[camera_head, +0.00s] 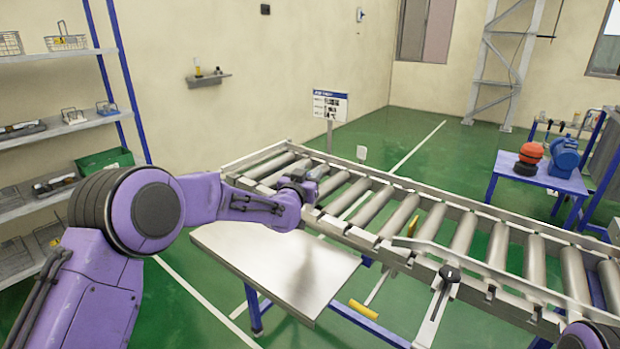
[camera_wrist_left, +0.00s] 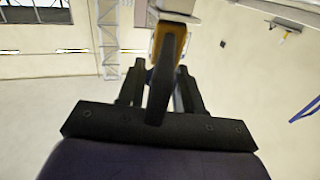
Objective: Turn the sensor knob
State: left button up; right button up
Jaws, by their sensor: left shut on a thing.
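My left gripper (camera_head: 312,178) is at the near rail of the roller conveyor, towards its far left end. In the left wrist view my left gripper (camera_wrist_left: 160,82) is shut on a dark upright part with a yellow-orange edge, which seems to be the sensor knob (camera_wrist_left: 172,42). A pale grey piece sits just beyond it. The head view does not show the knob clearly, because my gripper covers it. Only a purple piece of my right arm shows at the bottom right corner; its gripper is out of view.
The roller conveyor (camera_head: 400,212) runs from middle left to lower right. A black knob (camera_head: 450,272) sits on a bracket at its near rail. A bare metal table (camera_head: 275,262) stands in front. A blue table (camera_head: 540,178) bears a red-orange item and a blue motor. Shelves line the left.

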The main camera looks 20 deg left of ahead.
pick_arm(q)
jog(key=shift+n+y+p, duration=0.85)
jog(key=shift+n+y, duration=0.45)
jog(key=shift+y, duration=0.8)
jog(key=o, duration=0.9)
jog(key=shift+o, duration=0.2)
jog(key=shift+s, duration=0.1)
jog(key=shift+s+d, duration=0.1)
jog(key=shift+s, duration=0.25)
jog(key=s+d+b, duration=0.2)
jog(key=s+b, duration=0.1)
jog(key=s, duration=0.6)
jog(key=shift+s, duration=0.3)
